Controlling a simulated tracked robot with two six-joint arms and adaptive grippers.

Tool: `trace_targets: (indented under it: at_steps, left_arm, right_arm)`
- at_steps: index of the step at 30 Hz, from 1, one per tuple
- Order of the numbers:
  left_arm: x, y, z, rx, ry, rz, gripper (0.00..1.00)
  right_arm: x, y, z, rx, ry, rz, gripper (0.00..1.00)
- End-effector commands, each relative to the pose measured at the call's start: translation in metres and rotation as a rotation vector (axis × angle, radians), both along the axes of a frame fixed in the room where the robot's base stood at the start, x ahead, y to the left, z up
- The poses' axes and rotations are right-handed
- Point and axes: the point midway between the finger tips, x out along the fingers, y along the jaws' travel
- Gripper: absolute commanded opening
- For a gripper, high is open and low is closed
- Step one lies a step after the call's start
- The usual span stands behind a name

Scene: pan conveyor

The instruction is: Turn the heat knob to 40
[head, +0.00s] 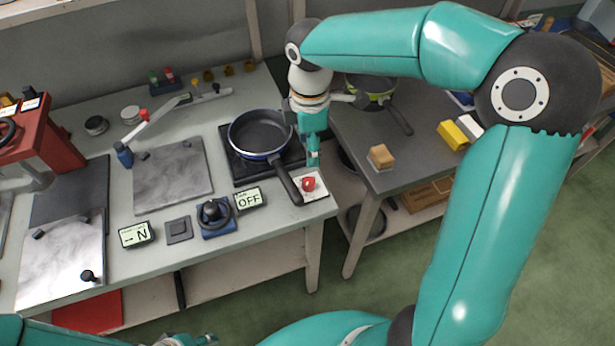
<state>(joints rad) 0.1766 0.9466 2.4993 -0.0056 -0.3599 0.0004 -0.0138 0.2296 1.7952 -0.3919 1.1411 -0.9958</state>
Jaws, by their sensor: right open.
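A red knob (309,184) sits on a white plate at the right front corner of the grey bench, probably the heat knob; any scale marks are too small to read. A small display (248,198) to its left reads OFF. My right gripper (313,160) is open and points down just behind and above the red knob; I cannot tell whether it touches it. My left gripper (200,341) shows only partly at the bottom edge, far from the knob, and its jaws cannot be made out.
A black frying pan (260,133) sits on the dark burner, its handle reaching toward the knob. A black lever on a blue base (216,217) and an N display (136,234) stand along the front. A side table (420,150) holds a green pan (372,88) and blocks.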

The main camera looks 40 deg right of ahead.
Motion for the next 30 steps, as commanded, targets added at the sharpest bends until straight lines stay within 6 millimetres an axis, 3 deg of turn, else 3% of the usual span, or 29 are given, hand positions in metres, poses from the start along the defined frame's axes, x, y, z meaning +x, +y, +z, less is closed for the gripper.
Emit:
trace_targets:
  at_steps: [9,15,21,30]
  left_arm:
    - [0.000,0.000,-0.002,0.000,-0.001,0.000,0.40]
    - [0.000,0.000,-0.002,0.000,-0.001,0.000,0.40]
    - [0.000,0.000,-0.003,0.000,-0.001,0.000,0.40]
    - [0.000,0.000,-0.003,0.000,-0.001,0.000,0.40]
  right_arm:
    - [0.000,0.000,-0.071,0.000,0.006,0.004,0.58]
    - [0.001,0.000,-0.104,0.000,0.002,0.003,0.58]
    - [0.002,0.000,-0.119,-0.001,0.000,0.003,0.58]
    - [0.002,0.001,-0.121,0.000,-0.001,0.004,0.58]
